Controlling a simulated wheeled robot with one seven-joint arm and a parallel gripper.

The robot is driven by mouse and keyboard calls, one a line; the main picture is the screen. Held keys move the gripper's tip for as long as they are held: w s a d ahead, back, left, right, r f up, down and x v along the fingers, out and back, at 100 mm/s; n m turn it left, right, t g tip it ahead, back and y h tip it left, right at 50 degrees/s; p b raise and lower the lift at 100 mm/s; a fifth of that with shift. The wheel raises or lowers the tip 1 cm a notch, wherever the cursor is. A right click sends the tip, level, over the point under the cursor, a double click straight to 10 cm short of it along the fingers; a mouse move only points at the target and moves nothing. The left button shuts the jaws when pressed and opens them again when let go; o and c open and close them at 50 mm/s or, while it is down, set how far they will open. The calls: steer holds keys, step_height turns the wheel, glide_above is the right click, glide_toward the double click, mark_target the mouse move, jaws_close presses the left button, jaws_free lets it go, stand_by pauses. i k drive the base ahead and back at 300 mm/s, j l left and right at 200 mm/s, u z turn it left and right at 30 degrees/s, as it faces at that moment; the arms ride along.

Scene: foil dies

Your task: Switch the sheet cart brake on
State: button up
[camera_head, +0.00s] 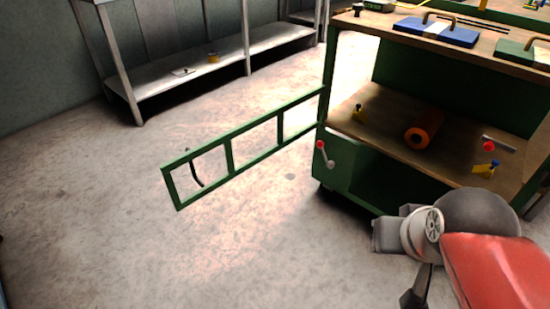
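A green wheeled cabinet or cart (345,168) with wooden shelves stands at the right; I cannot tell for sure that it is the sheet cart. A grey lever with a red knob (320,145) is on its left front corner, with the knob up and the lever slanting down to the right. I cannot tell whether this is the brake or how it is set. My grey and red arm reaches in at the lower right, in front of the cart. The dark end of my gripper (413,297) shows at the bottom edge, apart from the lever; its fingers are not clear.
A green open frame (230,158) with a dark curved handle sticks out left from the cart. An orange roll (424,128) and small yellow items lie on the lower shelf. A second red knob (488,146) is there. A metal rack (200,70) stands behind. The floor at left is clear.

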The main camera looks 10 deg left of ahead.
mark_target(324, 154)
steer(key=u, duration=0.15)
steer(key=i+j+u, duration=0.3)
steer(key=j+u, duration=0.15)
steer(key=i+j+u, duration=0.65)
steer(key=u, duration=0.2)
steer(key=i+u, duration=0.45)
steer(key=i+z, duration=0.35)
steer(key=i, duration=0.2)
steer(key=i+j+z, duration=0.25)
steer(key=i+z, duration=0.15)
steer(key=i+l+z, duration=0.1)
steer(key=z, duration=0.35)
steer(key=i+z, duration=0.25)
steer(key=z, duration=0.15)
steer(key=i+z, duration=0.15)
steer(key=z, duration=0.3)
steer(key=i+z, duration=0.2)
steer(key=z, duration=0.2)
steer(key=i+j+z, duration=0.15)
steer(key=z, duration=0.3)
steer(key=i+z, duration=0.3)
steer(key=k+j, duration=0.05)
steer(key=k, duration=0.05)
